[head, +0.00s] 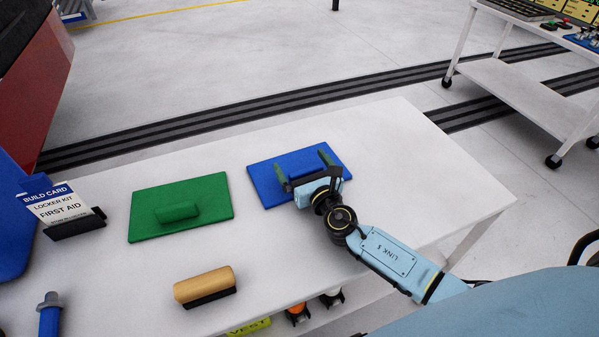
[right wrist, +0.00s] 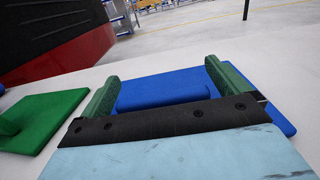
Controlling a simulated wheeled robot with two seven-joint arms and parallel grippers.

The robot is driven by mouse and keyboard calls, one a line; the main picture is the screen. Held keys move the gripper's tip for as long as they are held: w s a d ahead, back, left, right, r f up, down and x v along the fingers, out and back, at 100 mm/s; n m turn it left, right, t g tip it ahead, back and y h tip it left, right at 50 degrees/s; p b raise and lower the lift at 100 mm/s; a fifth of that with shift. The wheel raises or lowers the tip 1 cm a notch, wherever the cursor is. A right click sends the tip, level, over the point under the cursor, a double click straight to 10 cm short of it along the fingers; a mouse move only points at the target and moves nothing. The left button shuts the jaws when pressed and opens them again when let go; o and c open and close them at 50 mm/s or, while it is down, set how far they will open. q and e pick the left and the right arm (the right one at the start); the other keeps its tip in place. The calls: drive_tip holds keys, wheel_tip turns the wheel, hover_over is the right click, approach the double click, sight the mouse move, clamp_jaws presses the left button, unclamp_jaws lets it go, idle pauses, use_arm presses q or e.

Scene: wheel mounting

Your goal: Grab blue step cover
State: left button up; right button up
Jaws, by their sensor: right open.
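The blue step cover (head: 265,185) is a flat blue plate lying on the white table. In the right wrist view its raised blue handle block (right wrist: 165,92) shows between the fingers, on the blue plate (right wrist: 275,115). My right gripper (head: 304,165) is over the blue cover with its green fingers spread. In the right wrist view the open fingers (right wrist: 160,82) stand either side of the handle. I cannot tell whether they touch it. The gripper hides part of the cover in the head view. My left gripper is not in view.
A green cover (head: 150,212) with a handle lies left of the blue one. A wooden-backed brush (head: 203,287) lies near the front edge. A build card (head: 58,205) in a black holder stands at left. The white table (head: 400,130) is bare at right.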

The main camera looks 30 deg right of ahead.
drive_tip(key=c, duration=1)
